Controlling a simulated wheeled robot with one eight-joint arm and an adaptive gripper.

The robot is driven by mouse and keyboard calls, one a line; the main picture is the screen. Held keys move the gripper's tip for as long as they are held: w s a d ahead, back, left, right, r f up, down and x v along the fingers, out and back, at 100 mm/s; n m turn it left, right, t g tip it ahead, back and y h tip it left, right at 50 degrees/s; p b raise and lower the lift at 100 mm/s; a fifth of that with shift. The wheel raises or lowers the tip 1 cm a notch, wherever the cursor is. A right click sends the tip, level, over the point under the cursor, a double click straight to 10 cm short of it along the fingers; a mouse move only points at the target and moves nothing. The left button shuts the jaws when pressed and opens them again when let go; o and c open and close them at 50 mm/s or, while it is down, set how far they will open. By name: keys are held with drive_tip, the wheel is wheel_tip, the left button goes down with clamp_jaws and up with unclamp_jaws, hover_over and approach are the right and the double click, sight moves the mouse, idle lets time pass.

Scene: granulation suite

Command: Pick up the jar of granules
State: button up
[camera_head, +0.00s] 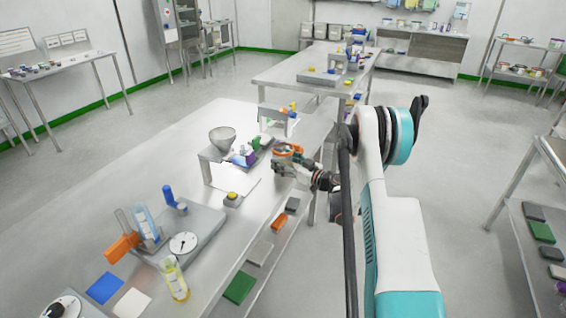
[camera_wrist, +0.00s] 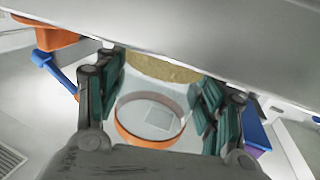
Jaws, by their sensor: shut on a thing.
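The jar of granules (camera_wrist: 150,135) is clear with an orange rim and shows in the wrist view between my gripper's fingers. Tan granules (camera_wrist: 165,67) show at its far end, partly hidden by a grey metal edge. My gripper (camera_wrist: 155,105) has its green-padded fingers on both sides of the jar and is shut on it. In the head view, my gripper (camera_head: 288,166) is at the bench's right edge, with the orange-rimmed jar (camera_head: 289,150) at its fingers. I cannot tell whether the jar touches the bench.
A grey bowl (camera_head: 222,138) sits on a metal stand left of my gripper. A yellow-topped block (camera_head: 232,199) is nearer on the bench. The floor to the right (camera_head: 450,150) is clear.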

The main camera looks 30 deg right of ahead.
wheel_tip(320, 180, up, 20)
drive_tip(key=p, duration=0.7)
drive_tip(key=shift+s, duration=0.1)
idle(0.5)
